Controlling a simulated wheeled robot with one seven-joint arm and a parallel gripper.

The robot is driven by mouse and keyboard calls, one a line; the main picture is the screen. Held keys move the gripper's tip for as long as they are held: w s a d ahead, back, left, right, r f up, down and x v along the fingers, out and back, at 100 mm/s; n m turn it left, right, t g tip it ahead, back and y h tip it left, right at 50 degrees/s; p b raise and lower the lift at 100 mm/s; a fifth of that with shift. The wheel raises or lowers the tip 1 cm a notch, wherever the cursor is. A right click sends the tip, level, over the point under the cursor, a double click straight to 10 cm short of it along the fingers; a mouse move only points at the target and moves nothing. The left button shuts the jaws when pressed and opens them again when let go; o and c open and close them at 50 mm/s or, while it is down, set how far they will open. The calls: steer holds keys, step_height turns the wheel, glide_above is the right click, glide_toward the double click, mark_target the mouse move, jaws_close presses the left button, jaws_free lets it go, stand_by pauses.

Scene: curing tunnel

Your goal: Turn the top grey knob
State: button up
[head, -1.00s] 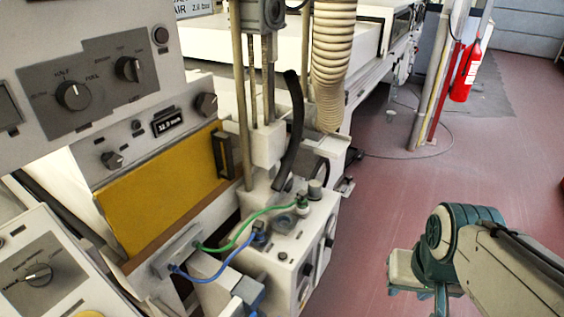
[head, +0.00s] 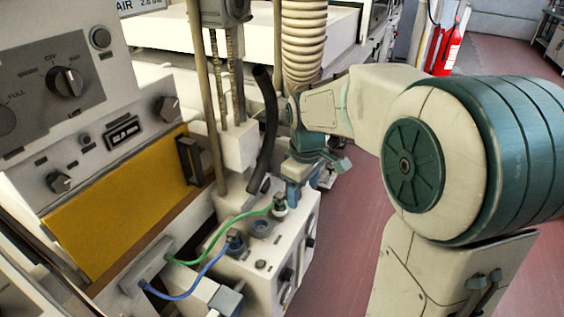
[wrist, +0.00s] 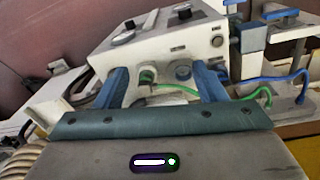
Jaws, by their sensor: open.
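My gripper (head: 300,178) is open, pointing down at the top of the white control box (head: 246,284). In the wrist view its two blue fingers (wrist: 162,72) stand apart over that box, with a green plug (wrist: 147,77) and a round grey piece (wrist: 183,72) showing between them. I cannot tell whether that piece is the top grey knob, or whether a finger touches anything. In the head view my gripper covers the box's far top corner, where the grey knob stood in the earlier frame.
The green cable's plug (head: 279,204) and the blue cable's plug (head: 235,240) rise from the box top close to my gripper. A black hose (head: 266,130) and a ribbed duct (head: 303,45) stand behind. The yellow panel (head: 115,205) is at left. Open floor lies right.

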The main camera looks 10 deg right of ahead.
steer(key=w+d+f+n+y, duration=0.1)
steer(key=w+f+n+y, duration=0.2)
steer(key=w, duration=0.4)
steer(key=w+d+f+n+g+p, duration=0.1)
steer(key=w+d+f+n, duration=0.1)
steer(key=w+f+n, duration=0.3)
steer(key=w+d+f+n+y, duration=0.1)
steer(key=w+f+n+y, duration=0.15)
steer(key=w, duration=0.55)
steer(key=shift+h, duration=0.35)
steer(key=x, duration=0.4)
steer(key=p+x, duration=0.1)
steer(key=x, duration=0.2)
steer(key=shift+s, duration=0.25)
steer(key=shift+m, duration=0.25)
steer(key=c, duration=1)
